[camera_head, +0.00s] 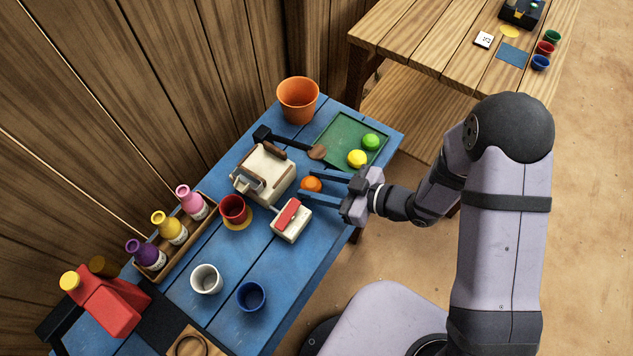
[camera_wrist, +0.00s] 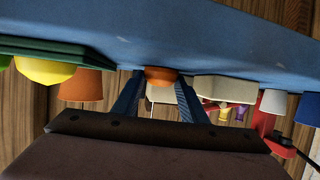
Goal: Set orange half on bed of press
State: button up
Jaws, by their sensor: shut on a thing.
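The orange half (camera_head: 311,184) sits between the two blue fingers of my gripper (camera_head: 306,183), which is shut on it. In the wrist view the orange half (camera_wrist: 160,74) shows between the fingertips (camera_wrist: 160,78). The press (camera_head: 256,184) is a cream machine with a dark lever and a round brown knob, standing just left of the gripper. I cannot tell how high the orange half is above the table. The bed of the press is hard to make out from here.
A cream box with a red top (camera_head: 291,219) stands close below the gripper. A green tray (camera_head: 335,135) holds a yellow and a green fruit. A red cup (camera_head: 233,208), bottle rack (camera_head: 207,229) and orange bucket (camera_head: 298,97) are nearby. The blue table's (camera_head: 330,240) right edge is clear.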

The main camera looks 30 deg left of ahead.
jog(key=o, duration=1)
jog(key=shift+r, duration=0.15)
jog(key=b+v, duration=0.1)
jog(key=v, duration=1.1)
jog(key=shift+w, duration=0.1)
